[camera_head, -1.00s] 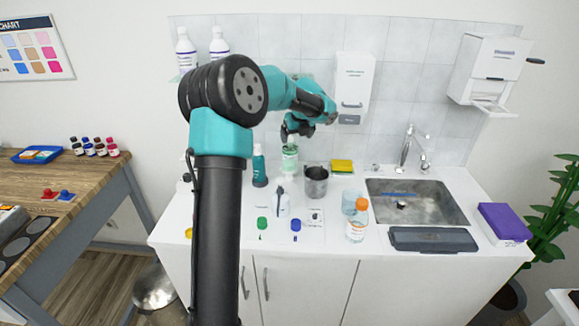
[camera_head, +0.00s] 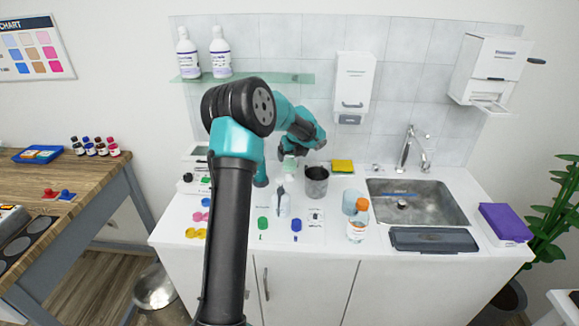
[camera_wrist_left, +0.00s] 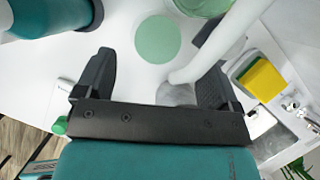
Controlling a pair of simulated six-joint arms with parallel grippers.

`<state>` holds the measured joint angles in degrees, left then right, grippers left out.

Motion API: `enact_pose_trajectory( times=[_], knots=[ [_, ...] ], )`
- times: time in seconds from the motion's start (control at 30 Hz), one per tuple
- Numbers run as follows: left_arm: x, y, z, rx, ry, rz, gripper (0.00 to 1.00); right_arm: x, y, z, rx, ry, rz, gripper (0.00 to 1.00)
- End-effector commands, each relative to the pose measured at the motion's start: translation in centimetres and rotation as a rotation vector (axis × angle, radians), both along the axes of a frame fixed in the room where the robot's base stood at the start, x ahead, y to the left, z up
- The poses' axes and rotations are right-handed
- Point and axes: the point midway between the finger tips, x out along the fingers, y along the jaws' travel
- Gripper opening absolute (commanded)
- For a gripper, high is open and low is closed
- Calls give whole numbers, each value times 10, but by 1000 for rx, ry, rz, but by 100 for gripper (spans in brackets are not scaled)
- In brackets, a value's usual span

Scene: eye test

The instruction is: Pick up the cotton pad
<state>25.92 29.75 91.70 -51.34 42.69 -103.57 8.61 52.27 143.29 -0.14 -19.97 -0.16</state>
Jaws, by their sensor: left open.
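A flat, round pale green disc (camera_wrist_left: 158,39), which looks like the cotton pad, lies on the white counter in the left wrist view. My left gripper (camera_wrist_left: 154,62) is open, with its two dark fingers apart on either side of the disc in the picture and nothing held. In the head view, my left gripper (camera_head: 292,150) is over the back of the counter, mostly hidden by its own arm. A pale green jar (camera_head: 289,166) shows below it. I cannot make out the pad there. My right gripper is not in view.
A metal cup (camera_head: 316,182) and a yellow sponge (camera_head: 342,166) stand to the right of the gripper. A white curved tube (camera_wrist_left: 225,40) crosses near the right finger. Bottles (camera_head: 357,222) and a sink (camera_head: 415,203) lie farther right.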

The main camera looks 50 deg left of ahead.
Motion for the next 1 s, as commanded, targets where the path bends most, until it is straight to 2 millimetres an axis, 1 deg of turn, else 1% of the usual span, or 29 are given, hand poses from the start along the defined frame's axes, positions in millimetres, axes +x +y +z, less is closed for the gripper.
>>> enact_pose_trajectory(
  times=[0.17,0.27,0.43,0.57,1.0],
  knots=[
    [0,2,-4,-1,1,0,88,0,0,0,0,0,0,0],
    [1,5,-14,-1,3,-1,88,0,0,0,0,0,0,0],
    [3,15,-36,-1,2,1,88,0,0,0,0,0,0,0],
    [5,19,-46,0,0,0,88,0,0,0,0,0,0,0],
    [5,20,-47,-1,0,0,88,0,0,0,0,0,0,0]
  ],
)
